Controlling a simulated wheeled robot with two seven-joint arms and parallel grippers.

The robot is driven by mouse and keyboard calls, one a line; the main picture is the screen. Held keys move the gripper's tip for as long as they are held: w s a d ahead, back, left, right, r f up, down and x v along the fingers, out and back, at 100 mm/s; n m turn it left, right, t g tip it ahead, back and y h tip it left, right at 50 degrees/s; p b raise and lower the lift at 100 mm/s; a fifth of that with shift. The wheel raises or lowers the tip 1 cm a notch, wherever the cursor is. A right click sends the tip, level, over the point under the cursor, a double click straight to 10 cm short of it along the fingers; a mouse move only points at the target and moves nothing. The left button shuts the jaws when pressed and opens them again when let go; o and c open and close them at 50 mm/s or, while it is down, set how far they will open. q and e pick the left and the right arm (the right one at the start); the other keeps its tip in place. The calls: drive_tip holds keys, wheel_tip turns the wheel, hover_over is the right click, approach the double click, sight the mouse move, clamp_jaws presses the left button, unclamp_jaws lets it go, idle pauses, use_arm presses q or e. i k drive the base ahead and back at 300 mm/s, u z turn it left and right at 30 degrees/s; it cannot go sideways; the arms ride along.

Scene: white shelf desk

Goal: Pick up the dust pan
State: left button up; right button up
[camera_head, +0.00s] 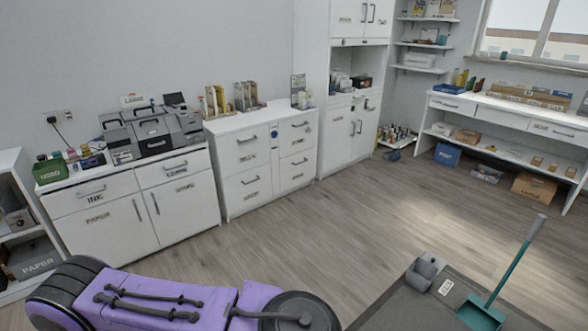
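The dust pan (481,314) is teal, with a long upright handle in teal with a pale grey grip at its top. It stands at the lower right on a dark grey mat (395,310). The handle leans a little to the right. The bottom of the pan lies close to the picture's lower edge. No gripper shows in the head view, so I cannot tell whether either is open or shut. A purple and black part at the lower left appears to be mine and hides the floor there.
A grey cylindrical object (425,268) sits on the mat left of the dust pan. A white shelf desk (500,110) holding boxes stands at the back right. White cabinets (240,165) line the left wall. The wooden floor (340,215) between them is clear.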

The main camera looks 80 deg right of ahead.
sight(478, 314)
drive_tip(key=z, duration=4.75)
drive_tip(key=i, duration=2.35)
drive_tip(key=u, duration=0.05)
